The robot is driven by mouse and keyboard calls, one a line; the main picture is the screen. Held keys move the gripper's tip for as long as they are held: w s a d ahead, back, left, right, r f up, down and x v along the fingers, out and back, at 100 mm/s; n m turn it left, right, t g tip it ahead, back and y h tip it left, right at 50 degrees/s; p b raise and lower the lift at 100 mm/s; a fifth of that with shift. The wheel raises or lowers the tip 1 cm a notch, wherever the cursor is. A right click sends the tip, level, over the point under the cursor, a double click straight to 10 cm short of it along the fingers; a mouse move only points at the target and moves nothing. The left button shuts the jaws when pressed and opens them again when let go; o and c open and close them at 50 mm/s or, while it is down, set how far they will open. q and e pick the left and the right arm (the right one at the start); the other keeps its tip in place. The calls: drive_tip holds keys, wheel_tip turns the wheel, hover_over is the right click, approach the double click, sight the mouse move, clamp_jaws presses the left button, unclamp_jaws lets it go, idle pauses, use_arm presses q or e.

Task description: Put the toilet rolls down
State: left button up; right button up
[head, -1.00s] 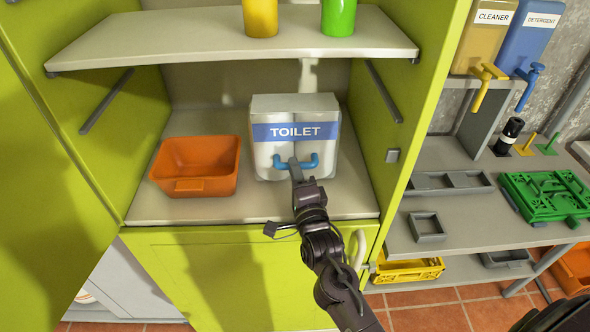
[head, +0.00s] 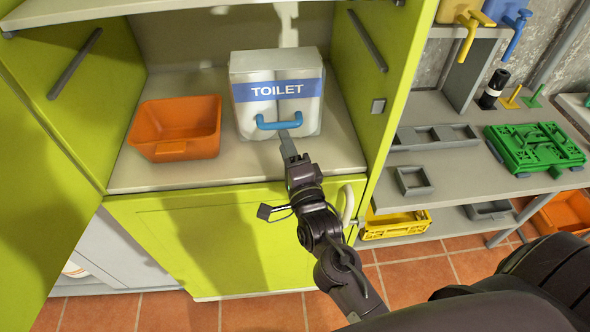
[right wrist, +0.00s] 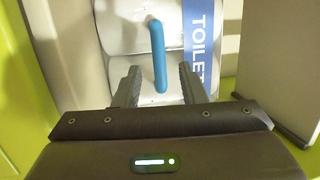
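The toilet roll pack (head: 277,110), wrapped in white with a blue TOILET band, stands upright on the cabinet shelf (head: 160,180). Its blue handle (head: 279,124) faces me; the handle also shows in the right wrist view (right wrist: 158,55). My right gripper (head: 287,136) is just in front of and below the handle. In the right wrist view its two fingers are spread, one on each side of the handle's line, with nothing held between them. My left gripper is not in view.
An orange bin (head: 176,128) stands left of the pack on the same shelf. The green cabinet wall (head: 385,75) is close on the right. An open green door (head: 35,170) is at the left. A grey rack (head: 450,175) with trays and a green crate stands further right.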

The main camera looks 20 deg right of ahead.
drive_tip(key=s+b, duration=0.1)
drive_tip(key=s, duration=0.5)
drive_tip(key=shift+s+a+f, duration=0.2)
drive_tip(key=shift+s+f, duration=0.15)
drive_tip(key=shift+f, duration=0.1)
